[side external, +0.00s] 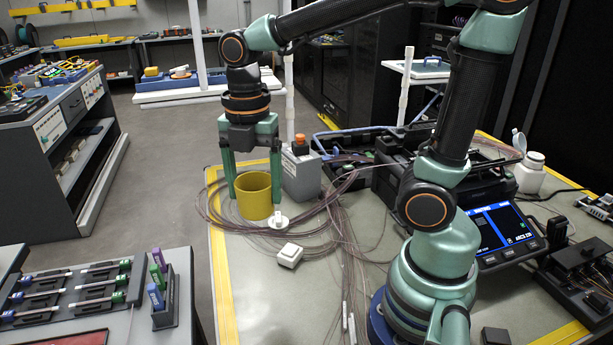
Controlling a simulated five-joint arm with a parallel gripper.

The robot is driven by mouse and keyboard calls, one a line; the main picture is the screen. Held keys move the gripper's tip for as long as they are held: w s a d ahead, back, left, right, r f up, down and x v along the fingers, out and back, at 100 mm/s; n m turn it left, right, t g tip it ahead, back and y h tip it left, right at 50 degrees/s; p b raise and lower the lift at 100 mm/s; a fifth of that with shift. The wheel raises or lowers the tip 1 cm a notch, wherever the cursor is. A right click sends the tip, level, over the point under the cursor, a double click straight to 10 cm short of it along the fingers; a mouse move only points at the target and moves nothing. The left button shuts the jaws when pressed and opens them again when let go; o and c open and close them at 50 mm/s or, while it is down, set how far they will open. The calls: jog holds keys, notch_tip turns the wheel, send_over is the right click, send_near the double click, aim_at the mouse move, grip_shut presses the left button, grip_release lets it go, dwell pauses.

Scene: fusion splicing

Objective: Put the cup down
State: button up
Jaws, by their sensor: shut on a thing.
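The yellow cup (254,197) is upright at the left side of the work table (370,315), beside the coil of thin brown fibre. My gripper (252,182) points straight down, its two green fingers on either side of the cup. It is shut on the cup. The cup's bottom is at or just above the table top; I cannot tell whether it touches.
A grey container with an orange top (300,172) stands behind right. Loose fibre (335,215) spreads rightward. The yellow-striped table edge (222,285) is near on the left.

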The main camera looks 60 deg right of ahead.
jog(key=d+m, duration=0.1)
jog(key=d, duration=0.2)
jog(key=d+m, duration=0.3)
jog(key=d, duration=0.2)
jog(key=shift+w+d+m, duration=0.3)
jog(key=shift+w+d, duration=0.05)
jog(key=s+d+m, duration=0.5)
jog(key=d+m, duration=0.1)
jog(key=d, duration=0.4)
jog(key=s+d+m, duration=0.5)
jog(key=d+m, duration=0.1)
jog(key=d, duration=0.4)
jog(key=f, duration=1.9)
jog(key=shift+w+d+f, duration=0.2)
jog(key=shift+d+f, duration=0.05)
jog(key=shift+f, duration=0.1)
jog(key=shift+f, duration=0.2)
jog(key=o, duration=1.4)
